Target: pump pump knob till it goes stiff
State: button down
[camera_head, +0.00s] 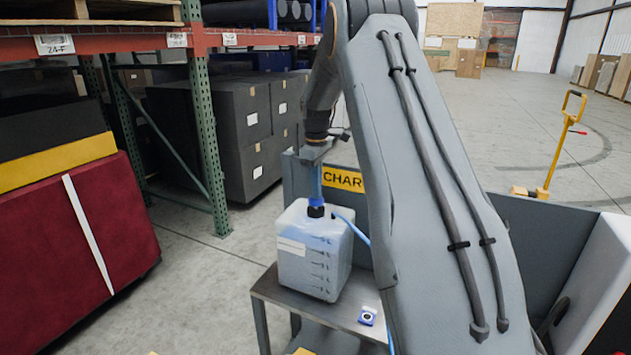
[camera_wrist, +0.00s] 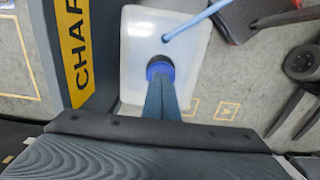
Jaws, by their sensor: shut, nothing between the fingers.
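A translucent white jug (camera_head: 312,262) with bluish liquid inside stands on a grey metal stand. Its blue pump knob (camera_head: 316,202) sits on top above a black collar. My gripper (camera_head: 316,192) points straight down over the knob, its fingers shut with nothing between them. In the wrist view, the closed fingertips (camera_wrist: 160,82) end at the blue knob (camera_wrist: 160,68) and cover part of it. The tips look to be on or just above the knob; I cannot tell whether they press it. The jug (camera_wrist: 135,35) shows around it from above.
A blue hose (camera_head: 352,228) runs from the jug's top to the right. A grey panel with a yellow "CHAR" sign (camera_head: 343,179) stands right behind the jug. Shelving and a red tote (camera_head: 85,240) are left.

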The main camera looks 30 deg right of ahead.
jog(key=shift+s+f, duration=0.1)
jog(key=shift+f, duration=0.5)
notch_tip(320, 180, up, 15)
jog(key=shift+f+b, duration=0.15)
jog(key=shift+b, duration=0.25)
dwell(0.6)
jog(key=s+a+f+m, duration=0.4)
jog(key=s+a+f, duration=0.4)
jog(key=s+a, duration=0.4)
jog(key=s+a+f+m, duration=0.1)
jog(key=s+a+f, duration=0.3)
jog(key=s, duration=0.6)
jog(key=s+a+f+m+t, duration=0.1)
jog(key=s+a+f, duration=0.3)
jog(key=s, duration=0.7)
jog(key=shift+a+f+m, duration=0.25)
jog(key=shift+f+m, duration=0.25)
jog(key=shift+m, duration=0.3)
